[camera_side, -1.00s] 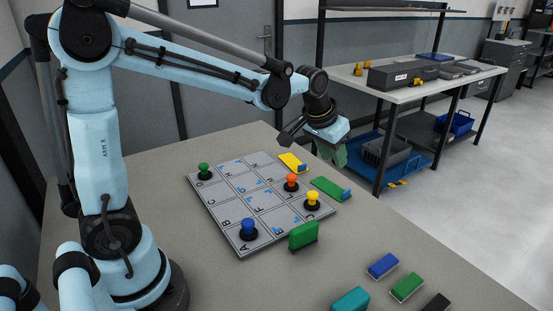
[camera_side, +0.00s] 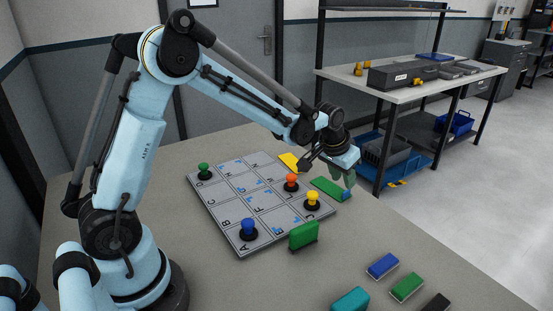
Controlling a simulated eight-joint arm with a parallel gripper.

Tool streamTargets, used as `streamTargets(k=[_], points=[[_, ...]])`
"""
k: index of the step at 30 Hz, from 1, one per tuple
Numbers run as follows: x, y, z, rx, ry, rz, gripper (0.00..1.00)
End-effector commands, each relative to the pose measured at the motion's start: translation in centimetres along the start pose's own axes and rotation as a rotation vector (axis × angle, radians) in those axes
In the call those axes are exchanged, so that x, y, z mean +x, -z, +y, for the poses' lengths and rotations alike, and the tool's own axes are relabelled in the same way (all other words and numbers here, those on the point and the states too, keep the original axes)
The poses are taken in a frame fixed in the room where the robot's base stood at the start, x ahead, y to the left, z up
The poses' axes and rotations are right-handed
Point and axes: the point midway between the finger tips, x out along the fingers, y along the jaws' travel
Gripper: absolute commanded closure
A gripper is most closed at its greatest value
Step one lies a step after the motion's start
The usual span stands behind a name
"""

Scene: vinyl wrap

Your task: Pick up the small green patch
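The small green patch (camera_side: 325,186) lies flat on the table, just right of the grey lettered board (camera_side: 223,223). A blue tab (camera_side: 346,195) shows at its right end. My gripper (camera_side: 343,178) points down over the right end of the patch, close to the blue tab. Its grey-green fingers look parted, with nothing seen between them. Whether a finger touches the patch cannot be told from this view. The fingers hide part of the patch's far right edge.
A yellow patch (camera_side: 289,162) lies behind, partly hidden by my gripper. Green, blue, orange and yellow knobbed pegs stand on the board. A green upright block (camera_side: 303,236) stands at its front edge. Blue (camera_side: 382,265), green (camera_side: 406,287), teal and black blocks lie front right.

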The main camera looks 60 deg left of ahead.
Motion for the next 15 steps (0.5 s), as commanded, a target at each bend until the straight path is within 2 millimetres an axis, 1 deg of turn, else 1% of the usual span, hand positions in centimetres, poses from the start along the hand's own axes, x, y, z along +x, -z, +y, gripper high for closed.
streamTargets(k=[6, 9, 15], points=[[2.8, -0.6, 0.3, 0.001, 0.000, 0.000, 0.64], [3.9, -0.6, 0.3, 0.000, 0.000, 0.000, 0.64], [4.8, -0.6, 0.3, 0.000, 0.000, 0.000, 0.64]])
